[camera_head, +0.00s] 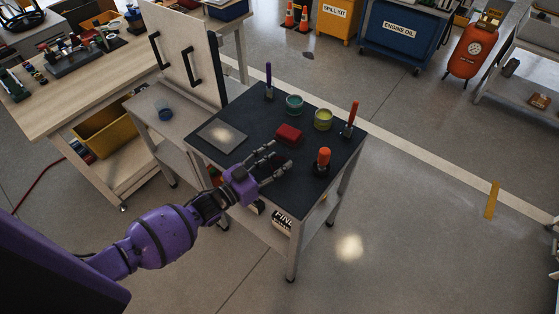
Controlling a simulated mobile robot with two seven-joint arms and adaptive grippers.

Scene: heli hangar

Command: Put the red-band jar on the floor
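A small cart with a dark top (245,110) stands in the middle of the head view. On it are a teal jar (294,105), a yellow jar (323,120) and a dark item with an orange top (323,160). I cannot make out a red band on any jar. My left gripper (281,157) is over the front part of the cart top, fingers apart and empty. It lies between the red block (289,135) and the cart's front edge, left of the orange-topped item. My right gripper is not in view.
A purple-handled tool (268,82), a red-handled tool (350,119) and a grey plate (222,136) share the cart top. A pale upright panel (180,45) with black handles stands behind left. Floor (420,220) right of the cart is clear.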

